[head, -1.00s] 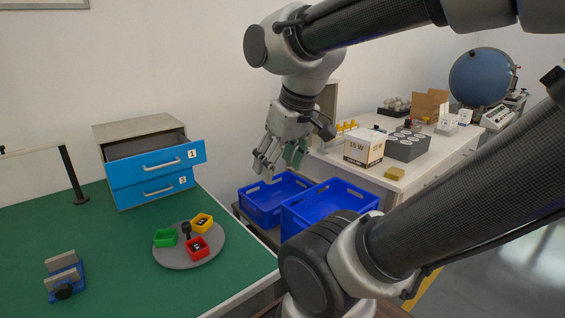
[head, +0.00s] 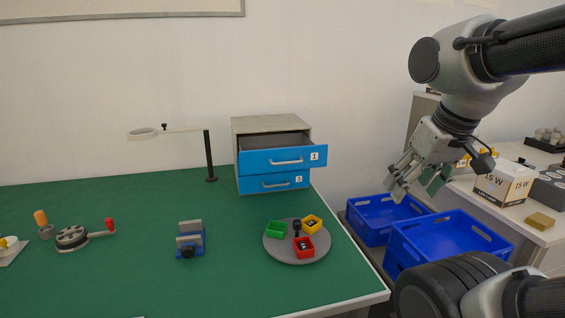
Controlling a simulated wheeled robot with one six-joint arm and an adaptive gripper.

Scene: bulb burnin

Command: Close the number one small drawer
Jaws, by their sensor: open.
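The number one small drawer (head: 283,160) is the upper blue drawer, with a silver handle and a label 1. It stands pulled out of the grey cabinet (head: 270,123), and its open inside shows behind the front. The lower blue drawer (head: 273,183), labelled 3, looks shut. The cabinet stands at the back right of the green table. My gripper (head: 415,190) is open and empty, pointing down to the right of the cabinet, apart from it and beyond the table's right edge, above the blue crates.
A round grey tray (head: 297,256) with green, red and yellow bins stands in front of the cabinet. A magnifier lamp (head: 209,158) stands left of it. A small blue vise (head: 190,240) is further forward. Blue crates (head: 450,243) sit right of the table (head: 120,215).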

